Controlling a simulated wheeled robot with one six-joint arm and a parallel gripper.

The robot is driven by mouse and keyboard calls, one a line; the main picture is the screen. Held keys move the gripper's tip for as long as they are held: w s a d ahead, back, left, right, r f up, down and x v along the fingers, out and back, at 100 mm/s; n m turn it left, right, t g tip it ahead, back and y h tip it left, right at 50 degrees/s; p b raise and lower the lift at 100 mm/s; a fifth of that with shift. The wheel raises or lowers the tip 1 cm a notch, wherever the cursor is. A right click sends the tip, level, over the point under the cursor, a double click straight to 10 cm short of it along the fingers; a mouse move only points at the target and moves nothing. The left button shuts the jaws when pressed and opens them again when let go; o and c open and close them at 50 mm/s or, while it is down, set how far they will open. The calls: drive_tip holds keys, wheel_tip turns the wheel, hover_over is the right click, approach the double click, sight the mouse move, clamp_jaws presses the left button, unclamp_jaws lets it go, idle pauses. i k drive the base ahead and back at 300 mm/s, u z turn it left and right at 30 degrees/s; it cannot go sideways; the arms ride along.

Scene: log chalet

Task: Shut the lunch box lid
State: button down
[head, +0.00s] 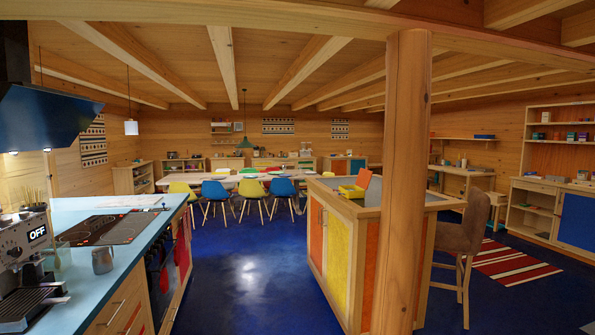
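A small yellow box, which looks like the lunch box (352,191), sits on the near left end of the kitchen island top in the head view. An orange panel, which looks like its lid (363,179), stands up steeply at the right back of the box, so the box appears open. The inside of the box is too small to make out. My gripper is not in view.
The island (336,246) has yellow and orange doors; a thick wooden post (402,180) stands in front of it. A tall stool (462,240) is at its right. A counter (110,225) with a coffee machine runs along the left. The blue floor (240,275) between is clear.

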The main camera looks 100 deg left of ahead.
sight(364, 176)
drive_tip(key=u, duration=1.15)
drive_tip(key=i, duration=0.95)
drive_tip(key=u, duration=1.6)
drive_tip(key=i, duration=1.45)
drive_tip(key=u, duration=0.35)
